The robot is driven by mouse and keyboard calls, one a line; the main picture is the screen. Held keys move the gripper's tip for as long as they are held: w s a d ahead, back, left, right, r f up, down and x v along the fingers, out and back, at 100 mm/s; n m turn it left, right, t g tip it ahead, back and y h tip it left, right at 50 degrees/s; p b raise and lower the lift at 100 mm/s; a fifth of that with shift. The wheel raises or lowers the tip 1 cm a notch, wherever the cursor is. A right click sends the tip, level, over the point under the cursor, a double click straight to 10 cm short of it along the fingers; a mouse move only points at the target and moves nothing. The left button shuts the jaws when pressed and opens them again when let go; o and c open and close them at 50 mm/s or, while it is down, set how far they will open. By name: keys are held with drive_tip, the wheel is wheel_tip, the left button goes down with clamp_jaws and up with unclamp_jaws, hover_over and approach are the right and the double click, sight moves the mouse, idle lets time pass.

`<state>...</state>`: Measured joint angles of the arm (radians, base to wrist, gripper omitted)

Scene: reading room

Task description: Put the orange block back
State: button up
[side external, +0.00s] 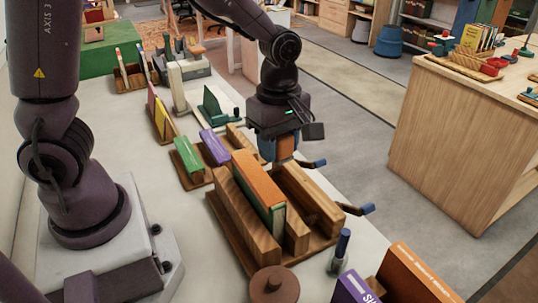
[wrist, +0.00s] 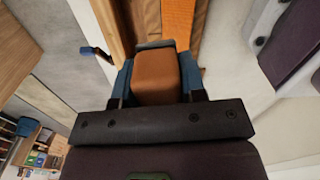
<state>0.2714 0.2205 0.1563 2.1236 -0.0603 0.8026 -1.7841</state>
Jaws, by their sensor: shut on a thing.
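An orange-brown block (wrist: 156,78) with rounded edges sits between the blue fingers of my gripper (wrist: 157,90) in the wrist view. In the side view the block (side external: 287,147) shows partly, and the fingers of my gripper (side external: 279,150) hide the rest. My gripper is shut on it, above the far end of a wooden press (side external: 241,222). The press holds an upright book with an orange face (side external: 258,178) and a green edge between its boards. I cannot tell from these views whether the held block touches the press.
Two blue-tipped handles (side external: 368,209) stick out from the press on the right. A round brown knob (side external: 274,285) and a blue-capped bottle (side external: 340,251) stand in front. Small racks with green (side external: 188,155) and purple (side external: 214,146) books lie left and behind.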

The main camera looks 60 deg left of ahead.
drive_tip(key=w+a+f+n, duration=0.2)
drive_tip(key=a+f+n, duration=0.2)
drive_tip(key=a, duration=0.7)
drive_tip(key=w+a+f+n, duration=0.1)
drive_tip(key=a+f+n, duration=0.3)
drive_tip(key=a, duration=0.7)
drive_tip(key=shift+m, duration=0.3)
drive_tip(key=w+a+f, duration=0.2)
drive_tip(key=w+f, duration=0.1)
drive_tip(key=w+a+f, duration=0.2)
drive_tip(key=w+f, duration=0.1)
drive_tip(key=w, duration=0.1)
drive_tip(key=w+a+f, duration=0.2)
drive_tip(key=w+f, duration=0.1)
drive_tip(key=w, duration=0.1)
drive_tip(key=shift+w+f, duration=0.25)
drive_tip(key=shift+w+a+f, duration=0.15)
drive_tip(key=shift+w+f, duration=0.2)
drive_tip(key=shift+f, duration=1.6)
